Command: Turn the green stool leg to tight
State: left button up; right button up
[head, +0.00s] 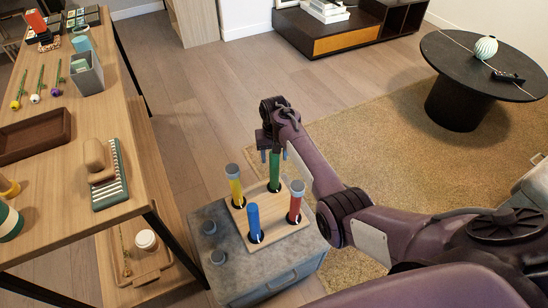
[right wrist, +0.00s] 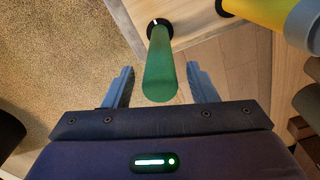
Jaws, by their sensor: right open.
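The green stool leg (head: 274,168) stands upright at the back corner of a wooden board, the stool seat (head: 267,230). It also shows in the right wrist view (right wrist: 160,65), its free end toward me and its base in a dark ring on the wood. My right gripper (head: 272,154) is above and around the green leg, open, with one finger on each side and gaps between fingers and leg. Yellow (head: 235,188), blue (head: 254,222) and red (head: 295,204) legs stand at the other corners. My left gripper is not in view.
A wooden table (head: 60,190) with a brush, tray and flowers is at left. A round black table (head: 470,70) stands on the shag rug (head: 400,140) at right.

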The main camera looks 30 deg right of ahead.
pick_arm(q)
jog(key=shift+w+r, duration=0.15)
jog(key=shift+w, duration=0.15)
pick_arm(e)
jog(key=shift+f, duration=0.5)
jog(key=c, duration=1)
jog(key=shift+o, duration=0.2)
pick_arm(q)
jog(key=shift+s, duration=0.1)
